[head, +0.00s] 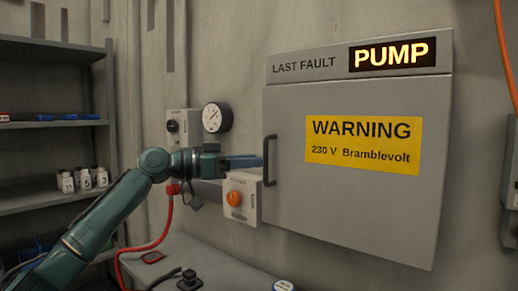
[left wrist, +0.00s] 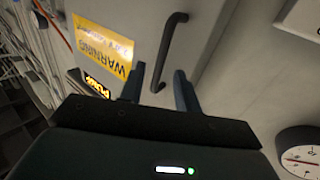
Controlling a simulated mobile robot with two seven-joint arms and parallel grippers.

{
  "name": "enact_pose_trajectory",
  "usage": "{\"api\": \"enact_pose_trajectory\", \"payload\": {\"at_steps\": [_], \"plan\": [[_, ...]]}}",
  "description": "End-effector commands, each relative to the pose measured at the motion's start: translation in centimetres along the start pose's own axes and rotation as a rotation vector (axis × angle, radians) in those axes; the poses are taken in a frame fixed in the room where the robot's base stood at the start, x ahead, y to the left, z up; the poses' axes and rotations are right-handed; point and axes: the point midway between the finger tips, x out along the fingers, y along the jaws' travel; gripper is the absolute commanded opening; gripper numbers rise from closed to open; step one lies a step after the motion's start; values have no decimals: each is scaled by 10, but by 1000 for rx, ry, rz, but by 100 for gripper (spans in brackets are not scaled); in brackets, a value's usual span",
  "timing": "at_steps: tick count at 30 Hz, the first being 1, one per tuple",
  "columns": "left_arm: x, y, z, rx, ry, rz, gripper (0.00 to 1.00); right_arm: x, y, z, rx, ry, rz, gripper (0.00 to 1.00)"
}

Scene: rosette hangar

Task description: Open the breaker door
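The grey breaker door (head: 350,205) is shut flat on its box, with a yellow warning label on it. Its dark vertical bar handle (head: 269,160) is at the door's left edge. My left gripper (head: 258,161) reaches in from the left, its blue-grey fingers close to the handle. In the left wrist view my left gripper (left wrist: 160,82) is open, and one end of the handle (left wrist: 168,50) shows between the fingers. I cannot tell whether the fingers touch it. The door also shows in the left wrist view (left wrist: 140,22). My right gripper is not in view.
A switch box with an orange knob (head: 234,199) is just below my left gripper. A round gauge (head: 217,117) and a small switch box (head: 178,130) are above and left. A shelf (head: 50,125) with bottles stands at the left. A grey bench (head: 215,265) runs below.

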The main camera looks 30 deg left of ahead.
Motion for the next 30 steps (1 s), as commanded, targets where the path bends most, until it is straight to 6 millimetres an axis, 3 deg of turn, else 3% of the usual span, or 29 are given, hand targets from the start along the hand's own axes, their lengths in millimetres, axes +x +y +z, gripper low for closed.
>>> {"api": "enact_pose_trajectory", "payload": {"at_steps": [6,17,28,30], "plan": [[23,0,-2,0,1,0,33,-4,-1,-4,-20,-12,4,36],[27,0,1,0,0,-1,32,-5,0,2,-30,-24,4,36],[27,0,1,0,0,-1,1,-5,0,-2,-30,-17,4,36],[27,0,1,0,0,-1,0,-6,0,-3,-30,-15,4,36]]}}
